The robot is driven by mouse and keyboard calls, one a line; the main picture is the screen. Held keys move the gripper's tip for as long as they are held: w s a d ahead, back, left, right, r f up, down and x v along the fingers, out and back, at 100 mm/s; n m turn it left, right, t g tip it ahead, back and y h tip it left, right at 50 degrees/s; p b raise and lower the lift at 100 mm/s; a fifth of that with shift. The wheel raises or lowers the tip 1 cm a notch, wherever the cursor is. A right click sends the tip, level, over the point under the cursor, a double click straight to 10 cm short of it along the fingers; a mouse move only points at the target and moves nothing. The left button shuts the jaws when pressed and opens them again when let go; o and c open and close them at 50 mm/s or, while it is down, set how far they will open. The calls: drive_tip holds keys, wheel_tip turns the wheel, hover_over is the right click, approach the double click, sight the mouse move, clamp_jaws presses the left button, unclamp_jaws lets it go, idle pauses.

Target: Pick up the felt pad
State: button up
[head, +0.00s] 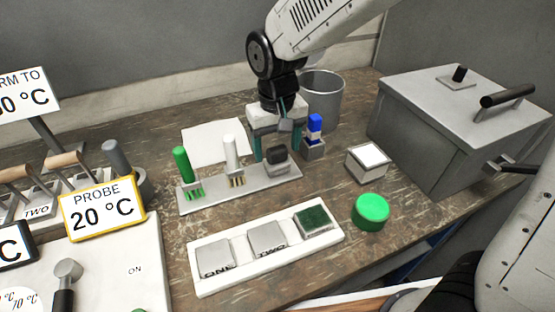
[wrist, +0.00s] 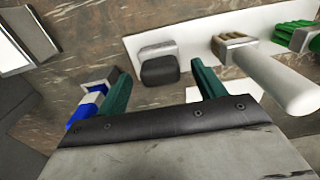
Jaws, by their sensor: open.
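The felt pad appears to be the small dark block with a grey part (head: 277,155) at the right end of the grey rack (head: 215,192). It also shows in the wrist view (wrist: 160,69), dark on the near side and pale grey on the far side. My gripper (head: 279,147) is open above it, with teal fingers pointing down. In the wrist view the gripper's fingertips (wrist: 160,76) frame the dark block on both sides, with a gap each side. I cannot tell how high the tips are above it.
A white-handled brush (head: 231,152) and a green-handled brush (head: 182,162) stand on the same rack. A blue-topped item (head: 315,127) stands in a small holder close to my gripper's right finger. A grey bin (head: 325,100) is behind. A white three-part tray (head: 205,282) lies in front.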

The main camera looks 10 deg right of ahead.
drive_tip(key=shift+f, duration=0.5)
drive_tip(key=c, duration=1.1)
drive_tip(key=shift+r, duration=0.5)
drive_tip(key=r, duration=0.1)
drive_tip(key=s+r, duration=0.1)
drive_tip(key=shift+a+r, duration=0.1)
drive_tip(key=shift+r, duration=0.25)
drive_tip(key=s, duration=0.5)
drive_tip(key=s+a+r, duration=0.1)
drive_tip(key=s, duration=0.4)
drive_tip(key=s+a, duration=0.1)
drive_tip(key=s, duration=0.4)
drive_tip(key=shift+r, duration=0.15)
